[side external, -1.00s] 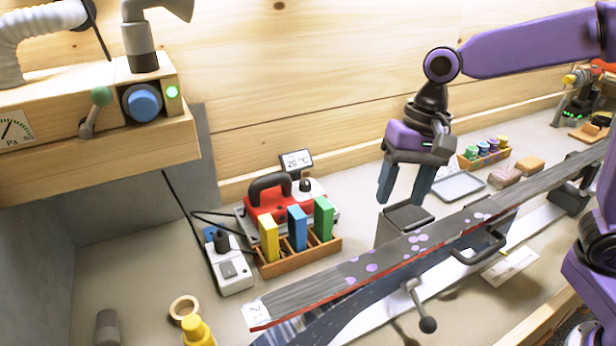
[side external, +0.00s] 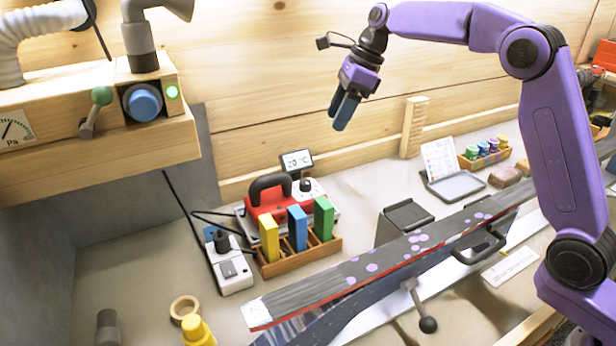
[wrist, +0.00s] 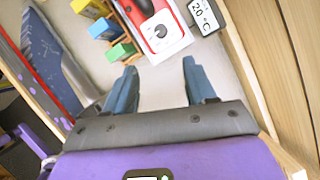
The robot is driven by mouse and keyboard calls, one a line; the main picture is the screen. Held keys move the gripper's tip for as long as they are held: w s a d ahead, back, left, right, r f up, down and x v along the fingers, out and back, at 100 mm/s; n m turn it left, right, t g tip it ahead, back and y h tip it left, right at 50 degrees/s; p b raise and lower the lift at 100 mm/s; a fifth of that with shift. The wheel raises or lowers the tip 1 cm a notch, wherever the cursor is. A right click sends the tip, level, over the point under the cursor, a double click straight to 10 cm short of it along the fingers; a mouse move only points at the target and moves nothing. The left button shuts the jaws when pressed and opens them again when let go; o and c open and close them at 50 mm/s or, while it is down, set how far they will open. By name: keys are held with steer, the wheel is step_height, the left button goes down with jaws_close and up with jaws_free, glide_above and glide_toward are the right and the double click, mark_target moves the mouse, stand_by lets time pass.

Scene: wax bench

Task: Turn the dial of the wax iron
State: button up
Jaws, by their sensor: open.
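The red wax iron (side external: 262,207) with a black handle sits on its stand near the back of the bench. Its dial (side external: 305,186) is a small black knob on a white panel at the right end. The wrist view also shows the dial (wrist: 160,31) near the top, with a mark on the panel under it. A display (side external: 297,160) beside it reads 20 °C. My gripper (side external: 343,122) hangs in the air above and to the right of the iron, touching nothing. In the wrist view its blue fingers (wrist: 160,82) are apart with bare bench between them.
A wooden rack (side external: 290,256) with yellow, blue and green blocks stands in front of the iron. A white box (side external: 233,272) with a black knob is at its left. A long ski (side external: 390,257) lies across the front. The wooden wall (side external: 260,80) rises behind.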

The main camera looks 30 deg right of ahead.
mark_target(305, 182)
steer(key=x, duration=1.7)
steer(key=shift+w+a+f, duration=0.15)
jaws_close()
steer(key=shift+n, duration=0.3)
steer(key=n+g, duration=0.1)
steer(key=n, duration=0.1)
steer(key=n+g, duration=0.1)
steer(key=n, duration=0.2)
steer(key=shift+w+y, duration=0.2)
steer(key=shift+y, duration=0.1)
steer(key=n+g, duration=0.1)
steer(key=n, duration=0.1)
steer(key=n+g+h, duration=0.1)
steer(key=n, duration=0.2)
steer(key=shift+w+n, duration=0.1)
steer(key=shift+n, duration=0.6)
